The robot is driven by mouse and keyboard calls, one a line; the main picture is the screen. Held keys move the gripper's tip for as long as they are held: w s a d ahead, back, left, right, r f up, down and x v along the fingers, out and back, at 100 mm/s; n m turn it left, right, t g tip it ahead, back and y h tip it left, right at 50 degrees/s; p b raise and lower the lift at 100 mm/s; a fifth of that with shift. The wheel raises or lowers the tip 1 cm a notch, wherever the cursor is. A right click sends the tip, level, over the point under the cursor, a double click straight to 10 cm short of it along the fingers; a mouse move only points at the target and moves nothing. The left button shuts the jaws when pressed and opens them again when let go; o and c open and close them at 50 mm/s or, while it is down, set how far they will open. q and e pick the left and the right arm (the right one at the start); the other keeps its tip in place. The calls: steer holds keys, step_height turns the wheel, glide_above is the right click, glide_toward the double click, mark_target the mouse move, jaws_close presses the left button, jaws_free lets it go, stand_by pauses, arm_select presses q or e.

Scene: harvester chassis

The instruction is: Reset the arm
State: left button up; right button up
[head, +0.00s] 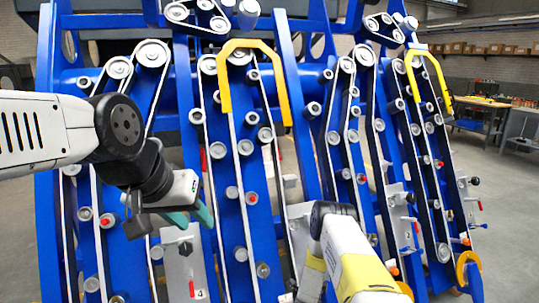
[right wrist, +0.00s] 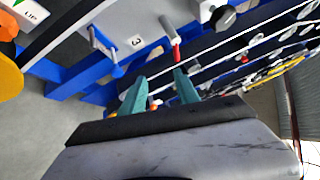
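The blue harvester chassis (head: 180,110) fills the head view, with belts, pulleys and rollers on its slanted beams. My left gripper (head: 192,217) is in front of its left part. Its teal fingers look apart, with nothing seen between them. It is near a grey plate (head: 180,262) with a red-tipped lever. My right arm (head: 350,255) rises from the bottom in front of the chassis; its fingers are hidden in the head view. In the right wrist view my right gripper (right wrist: 160,92) has its teal fingers apart and empty, near a red-tipped lever (right wrist: 175,48) beside a plate marked 3 (right wrist: 137,41).
Yellow curved guards (head: 224,80) stand out at the top of the chassis, with another at the right (head: 428,68). A workbench (head: 482,112) and shelved boxes (head: 490,49) are at the back right. The floor (head: 510,200) on the right is clear.

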steer(key=w+a+r+n+y, duration=0.1)
steer(key=w+r+n, duration=0.1)
steer(key=r, duration=0.6)
steer(key=w+a+r+n+g+y, duration=0.1)
steer(key=w+r+y, duration=0.1)
steer(key=r, duration=0.5)
steer(key=w+a+r+n+y, duration=0.1)
steer(key=w+a+r+n, duration=0.15)
steer(key=r, duration=0.55)
steer(key=s+a+r+n+g+y, duration=0.15)
steer(key=s+r+n, duration=0.35)
steer(key=r, duration=0.6)
steer(key=s+a+r+n+g+y, duration=0.1)
steer(key=s+a+r+n+y, duration=0.1)
steer(key=s+r, duration=0.75)
steer(key=s+r+n+g, duration=0.1)
steer(key=s+r+n, duration=0.2)
steer(key=s, duration=0.7)
steer(key=s+r+n+g, duration=0.1)
steer(key=s+r+n, duration=0.2)
steer(key=s, duration=0.7)
steer(key=s+d+r+n+g, duration=0.1)
steer(key=s+r+n, duration=0.2)
steer(key=s, duration=0.7)
steer(key=shift+s+r+n, duration=0.15)
steer(key=shift+r+n, duration=0.2)
steer(key=shift+r, duration=0.35)
steer(key=shift+d, duration=0.1)
